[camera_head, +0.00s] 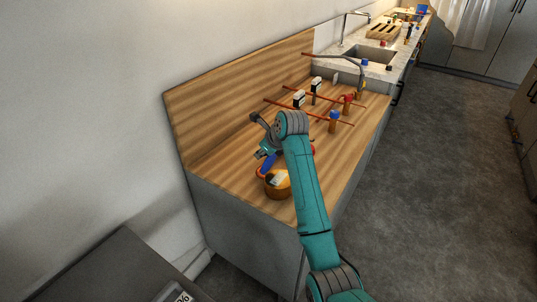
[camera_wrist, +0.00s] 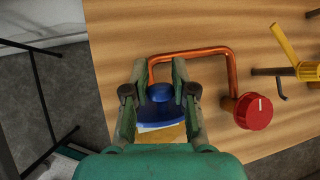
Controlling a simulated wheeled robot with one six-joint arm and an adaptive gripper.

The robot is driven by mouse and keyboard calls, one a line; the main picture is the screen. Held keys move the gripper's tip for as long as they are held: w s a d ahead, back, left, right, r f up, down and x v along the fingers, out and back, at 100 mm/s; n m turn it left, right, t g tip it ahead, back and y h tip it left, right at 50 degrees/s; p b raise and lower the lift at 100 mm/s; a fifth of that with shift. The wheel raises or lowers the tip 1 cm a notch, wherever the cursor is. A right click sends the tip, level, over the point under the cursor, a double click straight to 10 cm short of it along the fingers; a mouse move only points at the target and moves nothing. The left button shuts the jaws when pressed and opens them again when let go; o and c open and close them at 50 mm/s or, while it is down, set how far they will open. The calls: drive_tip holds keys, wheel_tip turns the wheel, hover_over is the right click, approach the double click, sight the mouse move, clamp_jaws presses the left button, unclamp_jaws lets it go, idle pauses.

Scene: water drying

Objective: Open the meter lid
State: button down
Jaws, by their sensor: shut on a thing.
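The meter (camera_head: 278,189) is a round brass-coloured body near the front of the wooden worktop. Its pale face shows in the head view. The blue meter lid (camera_head: 267,164) stands raised and tilted at the meter's far left side. In the wrist view the lid (camera_wrist: 160,109) lies between my fingers, with a pale strip and part of the brass meter (camera_wrist: 163,134) below it. My gripper (camera_wrist: 159,77) is shut on the lid; it also shows in the head view (camera_head: 264,149) just above the lid. My wrist hides part of the meter in the wrist view.
A copper pipe (camera_wrist: 231,65) bends around beyond my fingers to a red knob (camera_wrist: 253,111). A yellow lever (camera_wrist: 285,44) stands farther right. Pipes with a blue-topped valve (camera_head: 334,116) and a red-topped valve (camera_head: 348,99) stand farther back. A wooden backboard (camera_head: 240,90) lines the wall.

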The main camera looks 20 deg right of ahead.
drive_tip(key=shift+w+a+f, duration=0.75)
drive_tip(key=shift+w+a, duration=0.2)
drive_tip(key=shift+w, duration=0.05)
drive_tip(key=shift+a+f, duration=0.1)
drive_tip(key=shift+f, duration=0.15)
idle(0.8)
drive_tip(key=c, duration=0.9)
unclamp_jaws()
drive_tip(key=shift+a, duration=0.1)
drive_tip(key=shift+c, duration=0.2)
drive_tip(key=shift+r, duration=0.2)
drive_tip(key=v, duration=1.2)
